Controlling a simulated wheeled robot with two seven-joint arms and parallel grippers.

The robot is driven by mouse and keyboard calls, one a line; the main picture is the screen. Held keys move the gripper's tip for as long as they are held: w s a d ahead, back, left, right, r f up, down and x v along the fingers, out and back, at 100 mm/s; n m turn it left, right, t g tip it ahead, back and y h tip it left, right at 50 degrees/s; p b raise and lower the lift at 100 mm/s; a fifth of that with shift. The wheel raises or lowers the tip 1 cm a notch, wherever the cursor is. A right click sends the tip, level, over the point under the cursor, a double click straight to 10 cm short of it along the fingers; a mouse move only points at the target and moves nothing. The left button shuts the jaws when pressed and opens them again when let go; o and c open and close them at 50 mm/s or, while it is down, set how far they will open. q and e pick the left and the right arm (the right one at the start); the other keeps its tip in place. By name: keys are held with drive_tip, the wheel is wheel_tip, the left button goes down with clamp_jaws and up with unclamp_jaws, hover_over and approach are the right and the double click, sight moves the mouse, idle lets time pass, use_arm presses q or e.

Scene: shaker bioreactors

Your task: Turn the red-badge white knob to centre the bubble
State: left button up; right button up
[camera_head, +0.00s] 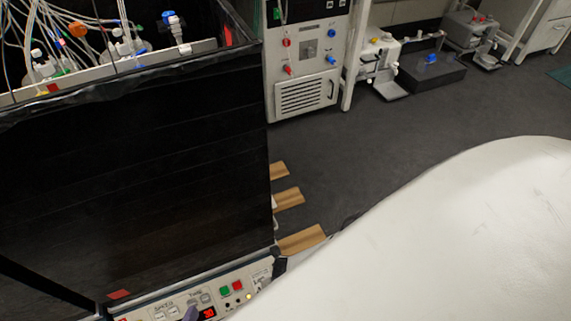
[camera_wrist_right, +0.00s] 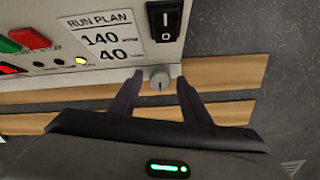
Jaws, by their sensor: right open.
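In the right wrist view a small pale grey-white knob (camera_wrist_right: 160,82) with a dark line on its face sits at the lower edge of the control panel. My right gripper (camera_wrist_right: 159,76) is open, with one dark finger on each side of the knob and a visible gap to each. No red badge shows beside this knob in that view. In the head view a red badge (camera_head: 118,294) is at the lower left edge of the black shaker cabinet (camera_head: 150,180). I cannot make out a bubble level in either view.
The panel carries a run plan label (camera_wrist_right: 108,38), a black rocker switch (camera_wrist_right: 164,20) and a red button (camera_wrist_right: 29,37). Wooden slats (camera_head: 302,239) lie on the floor beside the cabinet. My white arm covers the head view's lower right. Dark floor (camera_head: 400,140) is free beyond.

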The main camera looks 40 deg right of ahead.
drive_tip(key=shift+c, duration=0.3)
drive_tip(key=c, duration=1)
drive_tip(key=shift+n, duration=0.3)
drive_tip(key=n, duration=0.3)
drive_tip(key=shift+n, duration=1.8)
drive_tip(key=shift+s, duration=0.1)
